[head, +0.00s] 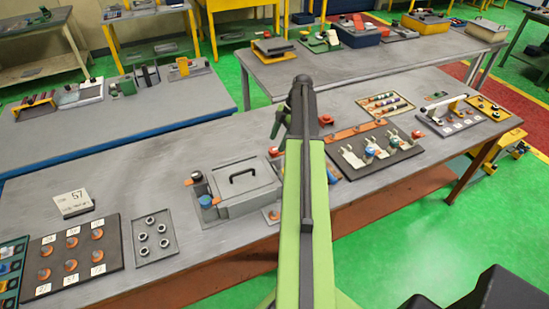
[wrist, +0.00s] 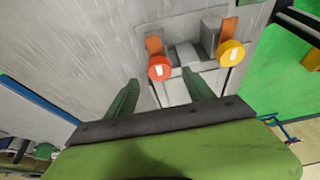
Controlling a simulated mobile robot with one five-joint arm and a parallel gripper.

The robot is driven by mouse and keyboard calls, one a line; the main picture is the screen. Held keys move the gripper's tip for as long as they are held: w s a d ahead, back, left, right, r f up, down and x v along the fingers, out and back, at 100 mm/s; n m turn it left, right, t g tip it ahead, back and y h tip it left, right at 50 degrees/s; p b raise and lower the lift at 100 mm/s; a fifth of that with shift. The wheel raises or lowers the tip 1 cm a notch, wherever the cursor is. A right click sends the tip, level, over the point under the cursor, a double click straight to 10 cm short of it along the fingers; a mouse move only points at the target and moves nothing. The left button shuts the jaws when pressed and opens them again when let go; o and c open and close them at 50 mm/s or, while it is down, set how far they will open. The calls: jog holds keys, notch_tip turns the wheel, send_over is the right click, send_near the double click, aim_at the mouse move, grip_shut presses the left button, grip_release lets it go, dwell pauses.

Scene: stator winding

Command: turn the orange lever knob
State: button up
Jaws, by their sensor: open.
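In the wrist view, a round red-orange knob (wrist: 160,68) with a white mark faces me. To its right is a yellow-orange knob (wrist: 231,52), also with a white mark. Each sits by an orange-brown strip on a grey fixture (wrist: 190,54). My gripper (wrist: 160,77) is open, its two green fingers apart, with the red-orange knob showing between and just beyond the tips. No contact shows. The yellow-orange knob lies outside the right finger. In the head view my arm hides part of the bench, and the fingers cannot be made out clearly.
The grey workbench (head: 110,175) holds a lidded grey box (head: 240,190) left of my arm. A dark plate with white levers (head: 378,152) stands to the right, near a bar fixture (head: 445,105). Bare bench top lies behind the box.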

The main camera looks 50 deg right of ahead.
aim_at(274, 149)
jog(key=b+x, duration=0.2)
jog(key=x, duration=0.2)
jog(key=shift+r, duration=0.15)
jog(key=shift+c, duration=0.2)
grip_shut()
